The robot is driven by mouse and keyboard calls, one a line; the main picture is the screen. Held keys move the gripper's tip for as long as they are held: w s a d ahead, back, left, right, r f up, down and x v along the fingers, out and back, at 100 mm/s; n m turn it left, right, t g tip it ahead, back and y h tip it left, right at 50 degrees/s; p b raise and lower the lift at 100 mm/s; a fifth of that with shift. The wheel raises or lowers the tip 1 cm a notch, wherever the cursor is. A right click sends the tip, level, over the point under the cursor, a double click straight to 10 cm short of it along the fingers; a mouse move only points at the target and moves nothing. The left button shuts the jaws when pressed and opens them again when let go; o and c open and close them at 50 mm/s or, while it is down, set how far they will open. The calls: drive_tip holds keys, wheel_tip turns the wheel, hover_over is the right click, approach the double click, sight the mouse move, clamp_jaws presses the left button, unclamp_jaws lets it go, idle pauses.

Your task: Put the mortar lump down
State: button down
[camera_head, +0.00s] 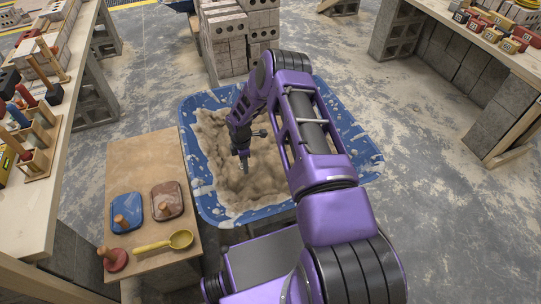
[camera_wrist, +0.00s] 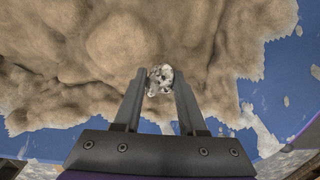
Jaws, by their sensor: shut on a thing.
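My gripper (camera_head: 244,163) hangs over the blue tub (camera_head: 207,206), close above the tan mortar (camera_head: 212,131) heaped in it. In the wrist view, my gripper (camera_wrist: 160,82) is shut on a small grey-white mortar lump (camera_wrist: 159,79) between the fingertips. Lumpy mortar (camera_wrist: 120,38) fills the view behind the fingers, with the blue tub wall (camera_wrist: 288,75) at the right. I cannot tell whether the lump touches the mortar below. In the head view the lump is too small to make out.
Bricks (camera_head: 228,45) stand behind the tub.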

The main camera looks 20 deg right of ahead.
sight(247, 185)
wheel_tip(247, 185, down, 10)
drive_tip(key=shift+f+b, duration=0.25)
drive_tip(key=shift+b, duration=0.6)
drive_tip(key=shift+f, duration=0.1)
drive_tip(key=shift+c, duration=2.4)
unclamp_jaws()
wheel_tip(247, 185, up, 12)
drive_tip(key=shift+r+p, duration=0.15)
drive_tip(key=shift+p, duration=0.9)
